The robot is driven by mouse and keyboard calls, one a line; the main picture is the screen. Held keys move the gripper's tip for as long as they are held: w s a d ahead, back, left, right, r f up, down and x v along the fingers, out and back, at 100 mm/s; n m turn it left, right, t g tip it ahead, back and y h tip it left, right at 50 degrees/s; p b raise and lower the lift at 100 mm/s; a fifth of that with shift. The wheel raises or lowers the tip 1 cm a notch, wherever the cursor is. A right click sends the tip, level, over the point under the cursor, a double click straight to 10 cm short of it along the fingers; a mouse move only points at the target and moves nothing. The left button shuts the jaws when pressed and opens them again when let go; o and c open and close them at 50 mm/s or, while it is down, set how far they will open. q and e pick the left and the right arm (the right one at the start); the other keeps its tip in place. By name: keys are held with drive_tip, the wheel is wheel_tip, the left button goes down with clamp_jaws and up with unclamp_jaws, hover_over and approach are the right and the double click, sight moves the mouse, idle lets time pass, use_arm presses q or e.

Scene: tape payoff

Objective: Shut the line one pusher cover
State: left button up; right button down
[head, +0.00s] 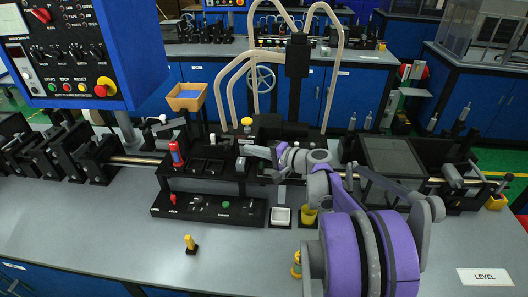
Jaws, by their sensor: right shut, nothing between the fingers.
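My right arm comes in from the lower right, and its gripper (246,152) points left over the black fixture at the middle of the bench. Its fingers are together with nothing between them. A small dark block with a light top (241,166) sits just below the fingertips; I cannot tell if they touch. The black fixture (180,185) carries a red bottle-like part and small posts. No label marks the pusher cover, and I cannot tell which part it is or whether it is open. A dark flat panel (392,157) lies right of my arm. My left gripper is not in view.
A blue control box (85,50) hangs at upper left. A wooden tray (187,97) stands behind the fixture, with curved hoses (337,70) to its right. The front left bench (90,225) is clear.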

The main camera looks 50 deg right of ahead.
sight(236, 146)
drive_tip(key=x, duration=0.6)
drive_tip(key=shift+w+a, duration=0.15)
drive_tip(key=shift+w, duration=0.15)
drive_tip(key=w+a, duration=0.1)
drive_tip(key=w, duration=0.1)
drive_tip(key=w+a+p, duration=0.1)
drive_tip(key=w+a, duration=0.1)
drive_tip(key=shift+w+a, duration=0.2)
drive_tip(key=shift+a, duration=0.1)
drive_tip(key=shift+s, duration=0.1)
